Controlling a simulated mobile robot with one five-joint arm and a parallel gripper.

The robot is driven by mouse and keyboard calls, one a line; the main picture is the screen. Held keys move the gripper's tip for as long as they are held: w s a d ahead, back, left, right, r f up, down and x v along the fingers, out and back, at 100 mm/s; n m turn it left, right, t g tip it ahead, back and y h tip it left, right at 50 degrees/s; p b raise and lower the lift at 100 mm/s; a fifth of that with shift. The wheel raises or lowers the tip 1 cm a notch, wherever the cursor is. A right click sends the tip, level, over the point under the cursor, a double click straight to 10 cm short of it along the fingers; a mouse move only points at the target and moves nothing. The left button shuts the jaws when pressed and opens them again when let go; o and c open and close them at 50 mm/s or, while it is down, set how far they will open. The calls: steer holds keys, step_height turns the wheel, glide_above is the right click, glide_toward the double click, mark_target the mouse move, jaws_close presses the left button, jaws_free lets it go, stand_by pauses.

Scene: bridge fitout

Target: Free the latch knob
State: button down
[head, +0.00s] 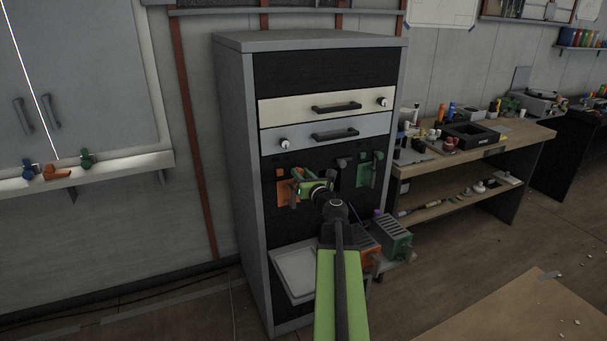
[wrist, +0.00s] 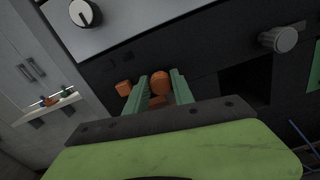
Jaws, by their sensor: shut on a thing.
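An orange latch plate (head: 285,194) is on the dark front of the tall cabinet, below the two drawers. My gripper (head: 299,185) is at this plate and covers part of it. In the wrist view my gripper's green fingers (wrist: 159,77) stand on either side of a rounded orange knob (wrist: 160,84) and are shut on it. Another orange piece (wrist: 124,88) shows just left of the fingers. The knob's base is partly hidden between the fingers. A green latch plate (head: 364,172) is to the right, apart from my gripper.
A grey cylindrical knob (wrist: 284,39) sticks out to the right of my gripper. The blue-grey drawer (head: 310,136) above has a white knob (wrist: 85,13). A pale tray (head: 295,269) and grey-topped boxes (head: 391,236) are below. A workbench (head: 520,137) stands at the right.

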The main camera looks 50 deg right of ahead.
steer(key=shift+s+f+n, duration=0.1)
steer(key=shift+f+n, duration=0.05)
steer(key=shift+n, duration=8.45)
steer(key=c, duration=1.1)
jaws_free()
steer(key=shift+a, duration=0.1)
